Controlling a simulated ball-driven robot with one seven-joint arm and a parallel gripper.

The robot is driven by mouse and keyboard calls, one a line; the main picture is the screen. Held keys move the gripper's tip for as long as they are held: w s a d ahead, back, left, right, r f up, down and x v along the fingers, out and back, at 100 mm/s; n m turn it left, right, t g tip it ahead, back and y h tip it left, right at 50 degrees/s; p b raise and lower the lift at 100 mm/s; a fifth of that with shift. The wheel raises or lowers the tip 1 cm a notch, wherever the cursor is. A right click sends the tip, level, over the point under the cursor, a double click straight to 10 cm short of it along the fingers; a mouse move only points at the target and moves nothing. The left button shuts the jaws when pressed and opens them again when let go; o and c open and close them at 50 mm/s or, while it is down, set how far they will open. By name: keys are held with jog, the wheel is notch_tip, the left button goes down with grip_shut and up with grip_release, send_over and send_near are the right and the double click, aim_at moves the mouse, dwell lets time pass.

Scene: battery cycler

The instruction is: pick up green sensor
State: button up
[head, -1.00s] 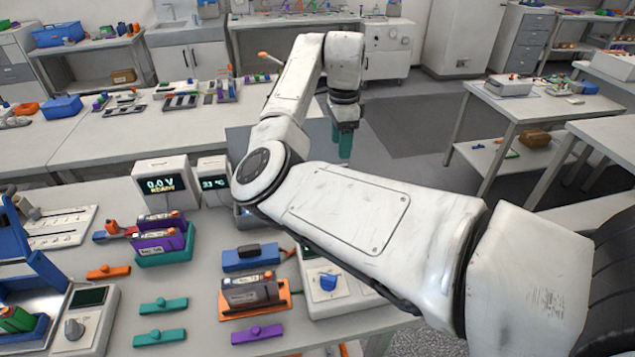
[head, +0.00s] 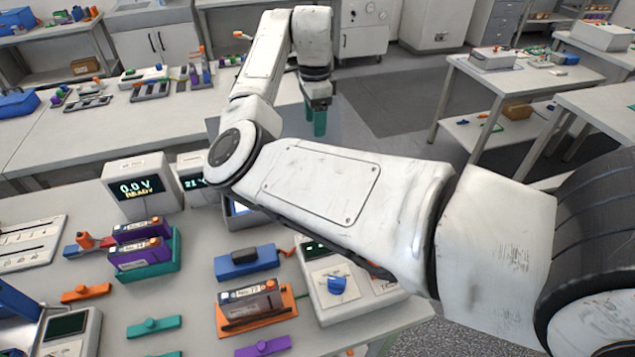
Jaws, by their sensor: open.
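Two small teal-green bars with a round knob on top lie on the near bench. One green bar (head: 153,326) lies flat below an orange one, and another green bar (head: 164,354) is cut by the bottom edge. I cannot tell whether either is the green sensor. My gripper (head: 316,122) has teal fingers and hangs pointing down at the far end of my arm, beyond the bench and well away from both bars. It is open, and I see nothing held in it.
The near bench (head: 215,340) holds a display box (head: 140,188), a teal tray (head: 168,263) with purple battery packs, an orange tray (head: 228,318) with a dark pack, a blue block (head: 246,260) and a blue-knobbed instrument (head: 336,284). My arm crosses above its right side.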

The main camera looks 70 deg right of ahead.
notch_tip(320, 180, down, 13)
jog(key=b, duration=0.6)
jog(key=shift+s, duration=0.1)
jog(key=shift+s+d+f+p, duration=0.1)
jog(key=shift+f+p, duration=0.1)
jog(key=shift+f, duration=0.7)
jog(key=shift+w+d+f+p, duration=0.1)
jog(key=shift+f+p, duration=0.15)
jog(key=shift+f, duration=0.6)
jog(key=shift+s+d+f+p, duration=0.1)
jog(key=shift+f+p, duration=0.1)
jog(key=shift+f, duration=0.7)
jog(key=shift+c, duration=0.3)
grip_shut()
jog(key=shift+r, duration=0.15)
